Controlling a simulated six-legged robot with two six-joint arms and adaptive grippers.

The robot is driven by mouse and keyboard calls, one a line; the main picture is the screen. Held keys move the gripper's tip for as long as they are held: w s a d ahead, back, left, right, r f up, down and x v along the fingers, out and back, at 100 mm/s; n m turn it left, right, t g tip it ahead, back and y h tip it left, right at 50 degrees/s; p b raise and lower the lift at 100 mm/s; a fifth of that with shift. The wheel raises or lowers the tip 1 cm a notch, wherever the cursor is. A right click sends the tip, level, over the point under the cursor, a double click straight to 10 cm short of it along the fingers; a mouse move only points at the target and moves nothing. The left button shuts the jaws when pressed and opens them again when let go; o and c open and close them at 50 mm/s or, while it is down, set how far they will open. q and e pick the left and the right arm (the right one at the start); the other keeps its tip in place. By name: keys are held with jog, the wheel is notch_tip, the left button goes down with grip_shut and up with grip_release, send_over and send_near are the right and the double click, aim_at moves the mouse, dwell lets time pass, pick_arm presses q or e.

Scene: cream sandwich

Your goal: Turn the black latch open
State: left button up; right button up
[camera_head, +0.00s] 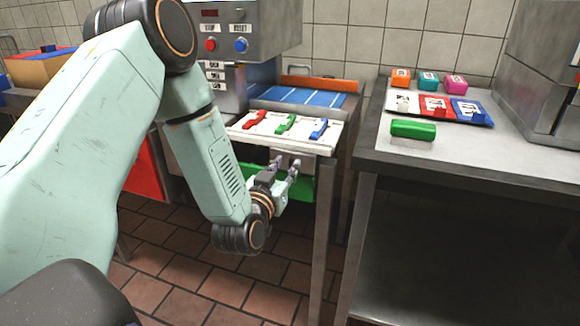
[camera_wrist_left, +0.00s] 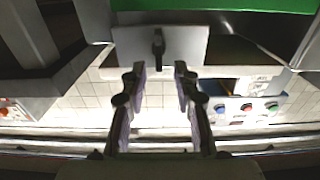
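The black latch (camera_wrist_left: 158,42) shows in the left wrist view as a small dark upright piece on a grey plate (camera_wrist_left: 190,45). My left gripper (camera_wrist_left: 159,72) is open and empty. Its two fingers point at the plate, with the latch lined up between the fingertips and a little beyond them. I cannot tell whether they touch. In the head view my left gripper (camera_head: 286,165) is at the front edge of the white panel (camera_head: 315,145), low and in front of a green surface (camera_head: 302,188). The latch cannot be made out there. My right gripper is not in view.
Red (camera_head: 255,121), green (camera_head: 286,123) and blue (camera_head: 318,128) levers sit on the white panel. A machine with red and blue buttons (camera_head: 241,45) stands behind. A steel counter (camera_head: 450,165) at right holds a green block (camera_head: 413,129) and a coloured tray (camera_head: 484,121). A table leg (camera_head: 322,240) stands near the gripper.

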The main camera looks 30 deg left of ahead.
pick_arm(q)
jog(key=shift+x, duration=0.85)
jog(key=shift+w, duration=0.1)
jog(key=shift+d, duration=0.1)
jog(key=shift+c, duration=0.2)
grip_shut()
